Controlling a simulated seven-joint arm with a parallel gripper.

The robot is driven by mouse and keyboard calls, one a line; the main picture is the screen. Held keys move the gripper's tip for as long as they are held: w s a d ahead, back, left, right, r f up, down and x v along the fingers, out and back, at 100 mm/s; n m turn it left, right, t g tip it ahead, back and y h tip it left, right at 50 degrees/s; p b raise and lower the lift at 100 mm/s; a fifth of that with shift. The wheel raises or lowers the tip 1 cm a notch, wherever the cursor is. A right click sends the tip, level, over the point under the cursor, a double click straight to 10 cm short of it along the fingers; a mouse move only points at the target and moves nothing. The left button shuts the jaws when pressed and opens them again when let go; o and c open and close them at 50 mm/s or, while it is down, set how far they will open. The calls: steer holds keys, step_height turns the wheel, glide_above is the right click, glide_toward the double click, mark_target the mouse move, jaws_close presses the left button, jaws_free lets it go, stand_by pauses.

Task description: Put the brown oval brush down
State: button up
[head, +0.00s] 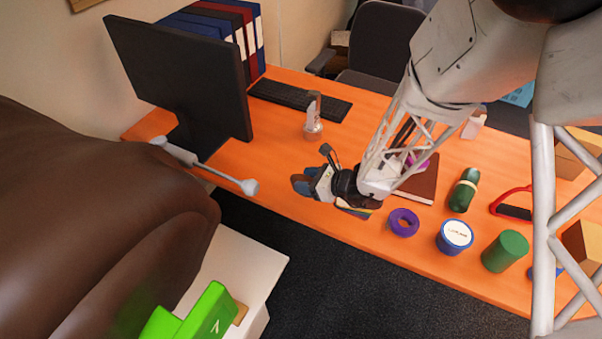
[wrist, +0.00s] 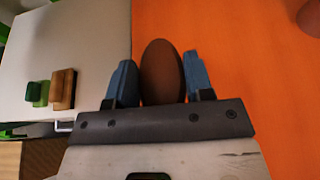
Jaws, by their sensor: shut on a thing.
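In the wrist view the brown oval brush (wrist: 162,72) stands between the two blue fingers of my gripper (wrist: 161,82), which are shut on it. The orange desk (wrist: 240,60) lies beyond and to the right. In the head view my gripper (head: 303,184) is at the desk's near edge, left of the purple ring; the brush there is mostly hidden by the fingers and wrist. I cannot tell whether the brush touches the desk.
A purple ring (head: 403,222), a blue tin (head: 455,236), a green cylinder (head: 506,250) and a dark green bottle (head: 464,190) stand right of my gripper. A monitor (head: 185,75) is left. A large brown form (head: 90,220) fills the left.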

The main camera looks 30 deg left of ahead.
mark_target(301, 173)
steer(key=w+a, duration=0.2)
steer(key=w, duration=0.1)
steer(key=w+a, duration=0.1)
steer(key=a, duration=0.1)
steer(key=shift+w+f, duration=0.25)
steer(key=shift+w, duration=0.05)
steer(key=shift+f, duration=0.1)
steer(key=shift+f, duration=1.7)
steer(key=shift+f, duration=0.1)
steer(key=o, duration=1)
steer(key=shift+c, duration=0.2)
